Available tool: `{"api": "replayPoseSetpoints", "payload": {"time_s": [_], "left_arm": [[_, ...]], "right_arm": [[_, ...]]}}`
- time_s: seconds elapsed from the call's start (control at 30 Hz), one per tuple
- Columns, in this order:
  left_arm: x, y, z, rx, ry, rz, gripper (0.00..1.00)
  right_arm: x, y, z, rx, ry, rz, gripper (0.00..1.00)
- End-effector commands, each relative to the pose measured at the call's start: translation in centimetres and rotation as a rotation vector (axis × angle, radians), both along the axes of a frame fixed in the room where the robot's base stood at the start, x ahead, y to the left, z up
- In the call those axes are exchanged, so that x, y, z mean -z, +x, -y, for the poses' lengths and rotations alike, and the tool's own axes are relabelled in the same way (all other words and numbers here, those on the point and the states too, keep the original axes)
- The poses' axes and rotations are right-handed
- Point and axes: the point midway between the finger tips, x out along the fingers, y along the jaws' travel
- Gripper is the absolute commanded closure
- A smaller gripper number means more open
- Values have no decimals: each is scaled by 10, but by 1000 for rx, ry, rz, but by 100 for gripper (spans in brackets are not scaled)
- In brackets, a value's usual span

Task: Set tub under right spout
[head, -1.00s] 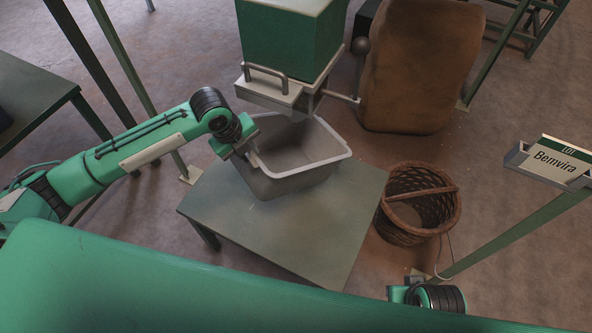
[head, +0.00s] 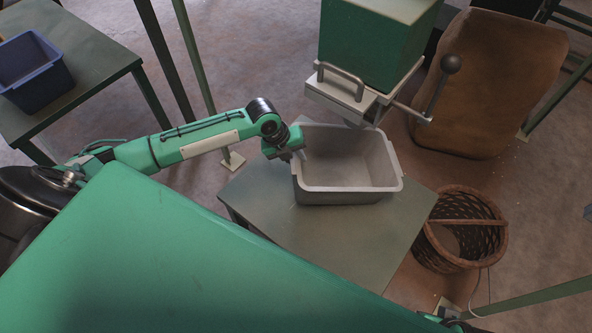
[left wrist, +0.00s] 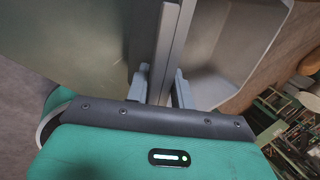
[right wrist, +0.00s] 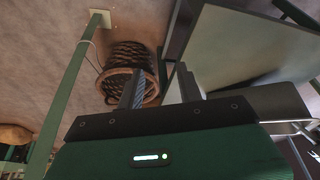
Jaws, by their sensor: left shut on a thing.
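The grey tub (head: 346,196) stands on the low green table (head: 300,235), with its open top up. It looks empty. The green hopper (head: 375,42) is above and behind it. The hopper's pale metal outlet (head: 338,93) overlaps the tub's far rim in the head view; I cannot tell how much of the tub lies under it. My left gripper (head: 297,152) is shut on the tub's left rim, and the grip also shows in the left wrist view (left wrist: 160,88). My right gripper (right wrist: 160,92) is open and empty in the right wrist view.
A wicker basket (head: 489,262) stands on the floor right of the table. A large brown sack (head: 490,85) is behind it. A lever with a dark ball (head: 450,64) sticks out from the hopper. A blue bin (head: 38,88) sits on another table (head: 95,58) at the left.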

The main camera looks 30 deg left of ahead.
Motion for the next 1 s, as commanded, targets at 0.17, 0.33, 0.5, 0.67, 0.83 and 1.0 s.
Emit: {"api": "replayPoseSetpoints", "payload": {"time_s": [0.17, 0.33, 0.5, 0.67, 0.83, 1.0], "left_arm": [[21, -2, 0, 0, 2, -7, 100], [36, -2, 0, 0, 3, -8, 100], [62, -2, 0, -1, 3, -9, 100], [65, -2, 0, 1, 4, -7, 100], [65, -2, -1, 1, 4, -8, 57], [64, -2, -1, 0, 4, -7, 53]], "right_arm": [[-5, -1, 0, 0, 0, 8, 64], [-8, -1, 1, 0, 1, 12, 64], [-15, -3, 1, 0, 2, 21, 64], [-22, -2, 1, -1, 4, 33, 64], [-20, -3, 1, 0, 4, 28, 64], [-19, -5, 1, 0, 3, 23, 64]]}}
